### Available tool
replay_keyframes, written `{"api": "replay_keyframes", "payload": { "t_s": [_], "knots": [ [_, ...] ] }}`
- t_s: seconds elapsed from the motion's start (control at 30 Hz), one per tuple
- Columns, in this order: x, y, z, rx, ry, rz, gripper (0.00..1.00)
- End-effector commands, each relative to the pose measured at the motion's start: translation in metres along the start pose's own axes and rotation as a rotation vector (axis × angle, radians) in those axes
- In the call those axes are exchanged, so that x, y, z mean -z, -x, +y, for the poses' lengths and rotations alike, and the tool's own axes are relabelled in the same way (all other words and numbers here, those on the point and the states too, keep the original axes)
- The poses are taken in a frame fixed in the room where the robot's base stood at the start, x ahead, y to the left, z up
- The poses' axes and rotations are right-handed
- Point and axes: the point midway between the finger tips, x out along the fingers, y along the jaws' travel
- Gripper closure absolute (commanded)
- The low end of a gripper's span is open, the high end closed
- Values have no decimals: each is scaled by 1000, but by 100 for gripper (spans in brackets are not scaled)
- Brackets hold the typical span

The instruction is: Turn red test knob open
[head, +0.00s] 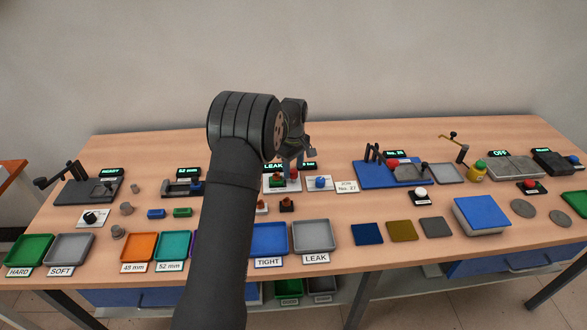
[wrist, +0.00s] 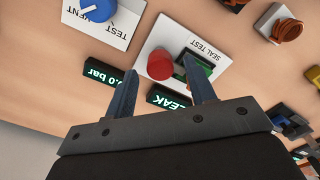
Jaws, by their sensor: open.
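The red test knob (wrist: 160,65) is a round red cap on the white SEAL TEST plate (wrist: 157,40) in the wrist view. My gripper (wrist: 161,64) is open, with one finger on each side of the knob in that picture. Nothing is held, and a gap shows between the knob and the fingers. I cannot tell how far down the fingertips reach. In the head view the red knob (head: 295,173) shows just below my gripper (head: 298,158), partly hidden by it. A green block with dark parts (wrist: 199,66) sits beside the knob, partly behind the right finger.
Displays reading LEAK (wrist: 168,100) and 0.0 bar (wrist: 101,79) stand close to the fingers. A blue knob (wrist: 91,7) sits on the neighbouring VENT plate. Two small brown-based parts (head: 287,204) and the grey LEAK tray (head: 313,236) lie nearer the table's front.

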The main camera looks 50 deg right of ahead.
Motion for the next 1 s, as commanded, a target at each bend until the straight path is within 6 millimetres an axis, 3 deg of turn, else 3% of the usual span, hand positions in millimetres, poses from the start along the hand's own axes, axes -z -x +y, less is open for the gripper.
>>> {"api": "replay_keyframes", "payload": {
  "t_s": [0.4,0.63,1.0],
  "knots": [
    [0,-10,0,0,0,0,50],
    [0,-10,0,0,0,0,93],
    [0,-10,0,0,-50,0,94]
  ]
}}
